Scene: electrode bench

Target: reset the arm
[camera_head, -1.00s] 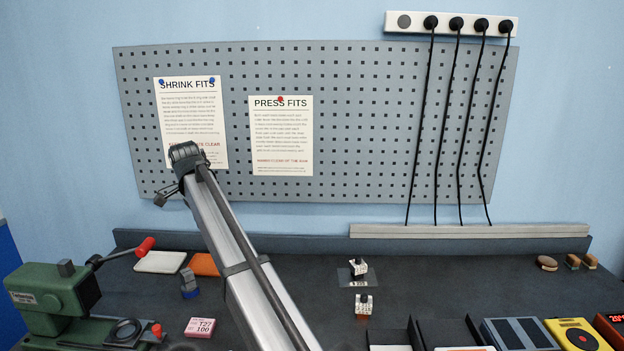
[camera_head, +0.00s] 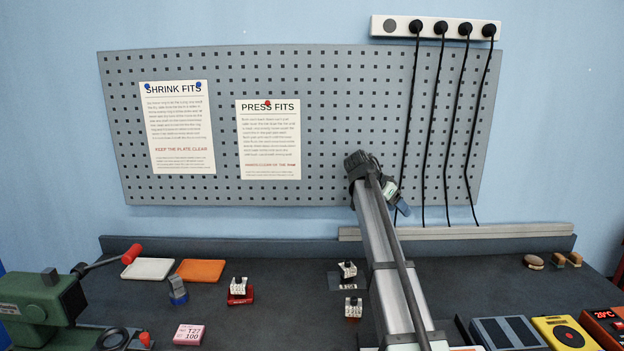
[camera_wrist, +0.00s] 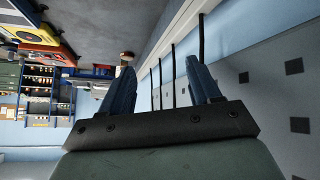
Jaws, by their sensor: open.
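My arm rises from the bottom of the head view and its end is up in front of the pegboard (camera_head: 320,190). My gripper (camera_head: 402,207) is beside the arm's top, small in the head view, in front of the board's lower right. In the wrist view my gripper (camera_wrist: 160,82) shows two dark blue fingers spread apart with nothing between them. It is clear of the bench top (camera_head: 270,325).
Black cables hang from the power strip (camera_head: 435,27) behind my gripper. The bench holds a green press (camera_head: 40,305), an orange pad (camera_head: 201,271), a white tray (camera_head: 148,269), a red block (camera_head: 240,297) with a white piece, a pink box (camera_head: 188,334) and a yellow device (camera_head: 568,334).

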